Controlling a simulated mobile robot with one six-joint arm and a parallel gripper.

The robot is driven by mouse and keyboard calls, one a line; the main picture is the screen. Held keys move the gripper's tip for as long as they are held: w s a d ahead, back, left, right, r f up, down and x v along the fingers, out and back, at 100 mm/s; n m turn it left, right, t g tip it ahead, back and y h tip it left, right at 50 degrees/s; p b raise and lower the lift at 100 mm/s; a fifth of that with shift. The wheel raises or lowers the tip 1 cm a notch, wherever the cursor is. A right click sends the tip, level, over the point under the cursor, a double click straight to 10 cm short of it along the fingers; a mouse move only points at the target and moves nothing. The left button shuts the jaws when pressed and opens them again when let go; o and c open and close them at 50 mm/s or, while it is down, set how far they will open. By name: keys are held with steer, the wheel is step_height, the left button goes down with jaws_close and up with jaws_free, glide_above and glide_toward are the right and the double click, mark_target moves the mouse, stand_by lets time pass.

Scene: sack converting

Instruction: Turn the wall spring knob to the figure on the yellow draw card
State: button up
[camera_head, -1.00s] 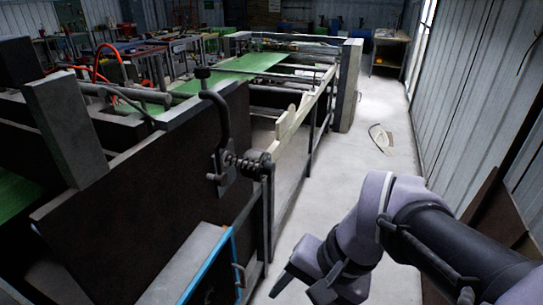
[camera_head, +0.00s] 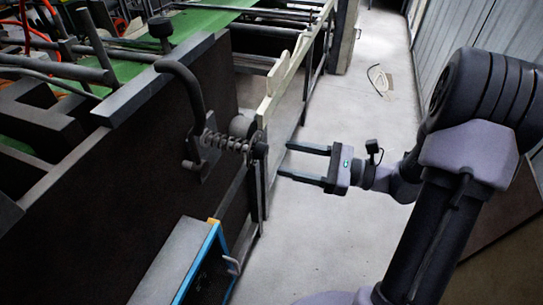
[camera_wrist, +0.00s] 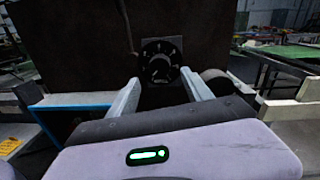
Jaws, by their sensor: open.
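The spring knob shows in the wrist view as a round black dial (camera_wrist: 160,62) with white marks around its face, on a dark panel. The marks are too small to read. In the head view the knob (camera_head: 260,150) is seen edge-on at the end of a coil spring and shaft. My gripper (camera_head: 284,160) is open and empty, its fingers pointing left at the knob, with a small gap between. In the wrist view my gripper (camera_wrist: 160,80) has one finger on each side below the dial. A yellow card (camera_wrist: 10,146) shows at the left edge, its print unreadable.
A blue-edged box (camera_head: 205,262) stands below the knob. A hooked dark bar (camera_head: 186,85) and pale machine rail (camera_head: 285,75) lie close to it.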

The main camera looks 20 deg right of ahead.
mark_target(267, 153)
steer(key=x, duration=0.5)
steer(key=shift+w+a, duration=0.15)
jaws_close()
